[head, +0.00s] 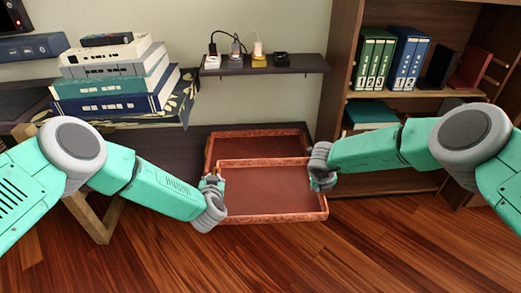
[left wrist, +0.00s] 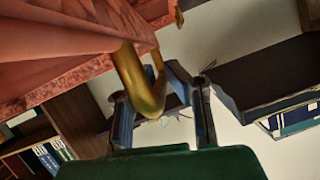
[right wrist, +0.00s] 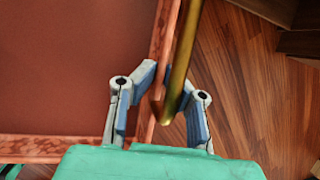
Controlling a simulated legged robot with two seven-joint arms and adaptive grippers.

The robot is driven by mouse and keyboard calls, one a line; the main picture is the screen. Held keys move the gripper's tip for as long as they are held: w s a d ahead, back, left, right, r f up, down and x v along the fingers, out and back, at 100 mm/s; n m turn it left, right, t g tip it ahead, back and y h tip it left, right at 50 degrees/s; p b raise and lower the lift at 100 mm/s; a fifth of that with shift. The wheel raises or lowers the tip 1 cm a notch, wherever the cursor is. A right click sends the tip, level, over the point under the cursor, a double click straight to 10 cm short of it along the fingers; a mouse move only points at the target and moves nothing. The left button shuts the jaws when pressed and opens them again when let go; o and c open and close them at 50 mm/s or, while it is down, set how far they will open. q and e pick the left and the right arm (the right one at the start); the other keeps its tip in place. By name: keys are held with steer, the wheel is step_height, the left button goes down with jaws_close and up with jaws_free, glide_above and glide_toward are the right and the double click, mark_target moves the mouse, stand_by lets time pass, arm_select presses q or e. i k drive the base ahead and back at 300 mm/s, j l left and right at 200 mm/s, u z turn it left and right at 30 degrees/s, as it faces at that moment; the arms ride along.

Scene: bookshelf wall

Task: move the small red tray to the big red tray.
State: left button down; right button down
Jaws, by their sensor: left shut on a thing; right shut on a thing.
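The small red tray (head: 268,192) is rectangular with a mottled red rim, held between my two grippers in front of the big red tray. The big red tray (head: 255,134) is behind it, its front part hidden by the small tray. My left gripper (head: 212,181) is shut on the small tray's left brass handle (left wrist: 145,90). My right gripper (head: 320,180) is shut on its right brass handle (right wrist: 182,62). The small tray looks empty and nearly level. Whether it touches the big tray, I cannot tell.
A dark low surface (head: 183,148) lies around the big tray. Stacked books (head: 112,80) stand at left, and a wall shelf (head: 290,64) with plugs hangs above. A bookshelf (head: 342,60) with binders stands at right. The wooden floor (head: 260,258) in front is clear.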

mark_target(258, 154)
steer(key=i+j, duration=0.1)
steer(key=i, duration=0.35)
steer(key=i+j, duration=0.15)
steer(key=i, duration=0.35)
